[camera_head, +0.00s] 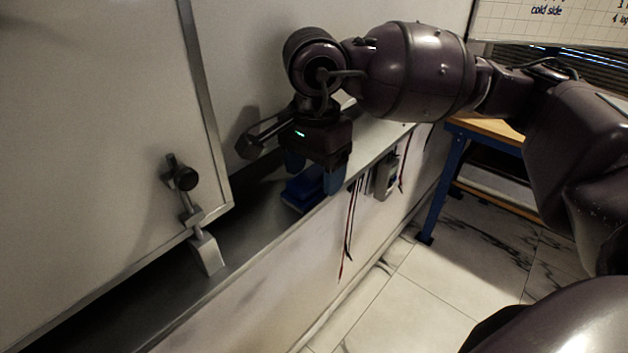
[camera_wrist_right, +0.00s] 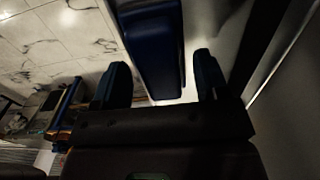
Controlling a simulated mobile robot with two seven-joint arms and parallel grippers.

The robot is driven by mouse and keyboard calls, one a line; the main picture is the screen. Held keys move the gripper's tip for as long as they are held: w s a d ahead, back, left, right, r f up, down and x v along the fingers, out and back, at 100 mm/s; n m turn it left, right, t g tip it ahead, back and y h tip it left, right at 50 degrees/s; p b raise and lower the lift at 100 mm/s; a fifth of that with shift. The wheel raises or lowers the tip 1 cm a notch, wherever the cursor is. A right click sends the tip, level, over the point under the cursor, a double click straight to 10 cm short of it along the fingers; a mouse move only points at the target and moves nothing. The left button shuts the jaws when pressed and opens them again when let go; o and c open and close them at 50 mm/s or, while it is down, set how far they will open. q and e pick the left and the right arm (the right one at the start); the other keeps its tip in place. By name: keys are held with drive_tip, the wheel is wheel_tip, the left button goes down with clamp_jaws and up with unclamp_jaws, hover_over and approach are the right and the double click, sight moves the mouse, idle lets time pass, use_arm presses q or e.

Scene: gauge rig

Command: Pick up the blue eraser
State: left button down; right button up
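The blue eraser (camera_head: 303,189) lies on the grey ledge (camera_head: 245,236) below the whiteboard. My right gripper (camera_head: 314,178) is just above the eraser, pointing down, with its two blue fingertips apart. In the right wrist view, the eraser (camera_wrist_right: 155,50) is a dark blue block seen between the open fingers (camera_wrist_right: 162,66), with a gap on each side. I cannot tell how deep the fingertips reach beside it. The gripper and fingers hide part of the eraser in the head view. My left gripper is not in view.
A clamp-like fitting (camera_head: 183,190) stands at the board's lower edge, left of the eraser. A grey box (camera_head: 386,177) and red and black leads (camera_head: 350,225) hang on the ledge's front. A blue-legged bench (camera_head: 455,165) stands at right. The tiled floor is clear.

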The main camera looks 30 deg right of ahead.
drive_tip(key=c, duration=0.9)
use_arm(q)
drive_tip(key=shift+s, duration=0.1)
